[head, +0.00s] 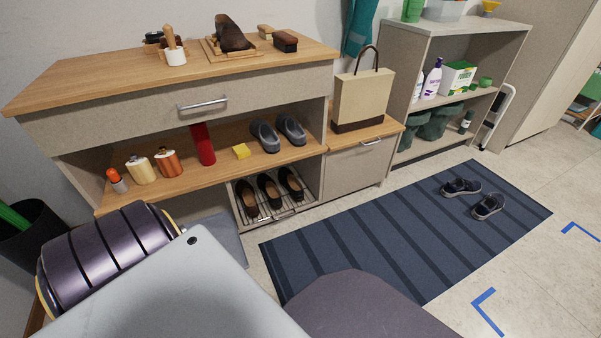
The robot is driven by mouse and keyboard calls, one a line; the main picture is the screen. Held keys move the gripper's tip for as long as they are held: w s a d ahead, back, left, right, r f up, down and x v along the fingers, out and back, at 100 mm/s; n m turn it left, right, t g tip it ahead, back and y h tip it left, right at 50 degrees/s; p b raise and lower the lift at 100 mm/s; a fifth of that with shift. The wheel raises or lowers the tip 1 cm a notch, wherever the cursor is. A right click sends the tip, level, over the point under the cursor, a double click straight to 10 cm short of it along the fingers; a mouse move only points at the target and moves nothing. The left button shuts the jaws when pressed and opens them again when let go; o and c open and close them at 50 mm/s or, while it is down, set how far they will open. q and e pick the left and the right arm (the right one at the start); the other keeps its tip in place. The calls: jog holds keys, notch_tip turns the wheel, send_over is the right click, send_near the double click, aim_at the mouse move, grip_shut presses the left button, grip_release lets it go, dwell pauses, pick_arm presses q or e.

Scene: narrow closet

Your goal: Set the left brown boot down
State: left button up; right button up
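A dark brown boot-like thing (232,35) rests on a wooden tray (211,54) on top of the wooden cabinet (110,76); only one such piece shows there, and I cannot tell whether it is the left boot. Neither my left nor my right gripper is in view. Nothing held by them can be seen.
Brushes (285,41) and a brush cup (174,57) flank the tray. Below are bottles (140,170), grey clogs (265,137) and a rack of dark shoes (270,191). A tote bag (362,97) stands right. Sneakers (488,206) lie on the otherwise largely clear mat (370,240).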

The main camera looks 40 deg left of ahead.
pick_arm(q)
jog(key=o, duration=2)
jog(key=shift+o, duration=0.2)
jog(key=shift+a+r, duration=0.1)
jog(key=shift+r, duration=0.6)
notch_tip(320, 180, up, 9)
jog(key=shift+f, duration=0.2)
dwell(0.6)
